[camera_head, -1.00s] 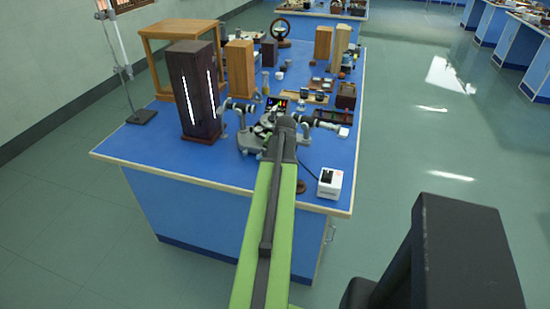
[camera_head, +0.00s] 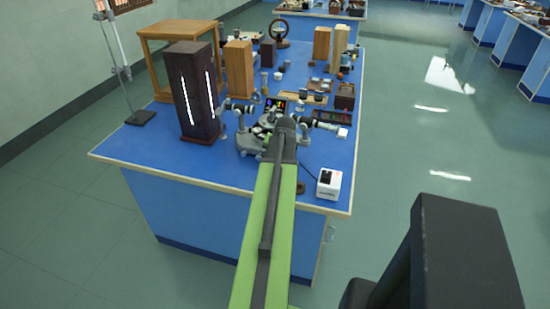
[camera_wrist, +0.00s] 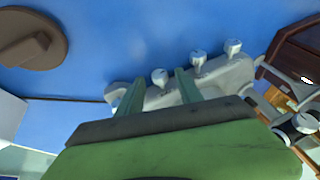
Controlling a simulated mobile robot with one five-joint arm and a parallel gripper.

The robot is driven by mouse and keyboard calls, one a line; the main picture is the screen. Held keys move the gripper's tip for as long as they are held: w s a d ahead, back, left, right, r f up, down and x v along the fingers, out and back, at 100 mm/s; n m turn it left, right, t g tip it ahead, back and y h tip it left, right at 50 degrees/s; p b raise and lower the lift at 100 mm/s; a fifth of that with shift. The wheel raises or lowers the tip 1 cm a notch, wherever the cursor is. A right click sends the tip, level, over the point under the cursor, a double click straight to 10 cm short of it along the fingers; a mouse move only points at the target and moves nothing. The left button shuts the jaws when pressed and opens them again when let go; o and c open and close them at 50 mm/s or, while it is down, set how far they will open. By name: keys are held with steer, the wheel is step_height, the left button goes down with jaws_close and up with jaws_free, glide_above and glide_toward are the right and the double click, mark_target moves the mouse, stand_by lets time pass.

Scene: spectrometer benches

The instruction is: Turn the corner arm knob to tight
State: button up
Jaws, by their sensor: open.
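The grey spectrometer (camera_head: 248,143) stands near the front of the blue bench, partly hidden by my arm. In the wrist view its pale grey base (camera_wrist: 216,80) carries several small light knobs: one knob (camera_wrist: 159,77) shows in line with the gap between my fingers, with a second knob (camera_wrist: 198,58) and a third knob (camera_wrist: 233,47) further right. I cannot tell which is the corner arm knob, or its setting. My gripper (camera_wrist: 156,84) is open, its two green fingers either side of the first knob. Contact cannot be made out. In the head view my arm hides the fingertips.
A dark lamp housing (camera_head: 190,92) stands left of the spectrometer. A white box (camera_head: 329,184) sits at the bench's front right. A brown round object (camera_wrist: 30,38) lies on the blue top. Wooden blocks and small parts crowd the bench (camera_head: 175,168) behind.

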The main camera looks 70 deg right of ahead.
steer(key=p+v, duration=1.5)
steer(key=v, duration=0.2)
steer(key=shift+s+r, duration=0.1)
